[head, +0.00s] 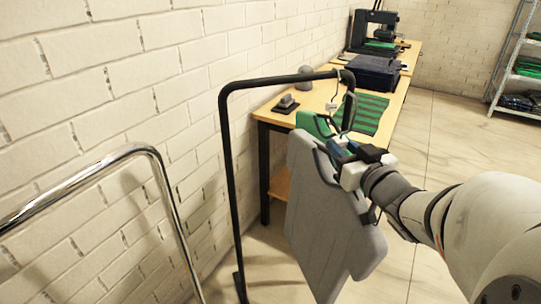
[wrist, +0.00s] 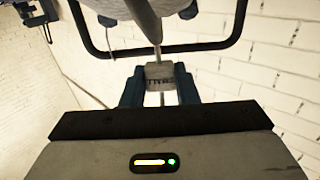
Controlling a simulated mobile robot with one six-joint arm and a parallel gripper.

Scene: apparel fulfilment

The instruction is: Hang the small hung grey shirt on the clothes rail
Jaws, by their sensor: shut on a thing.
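The small grey shirt (head: 325,220) hangs from its hanger below my gripper (head: 343,152) in the head view. My gripper is shut on the hanger's neck, just under the hook. In the wrist view my gripper's fingers (wrist: 160,88) close around a pale block on the hanger stem, and part of the grey shirt (wrist: 165,8) shows at the top edge. The black clothes rail (head: 285,79) stands behind and left of the shirt. The hook is close to the rail's right end; I cannot tell whether it rests on the bar.
A chrome rail (head: 160,175) stands at the near left by the brick wall. A metal shelf (head: 510,70) stands far right. The floor at right is clear.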

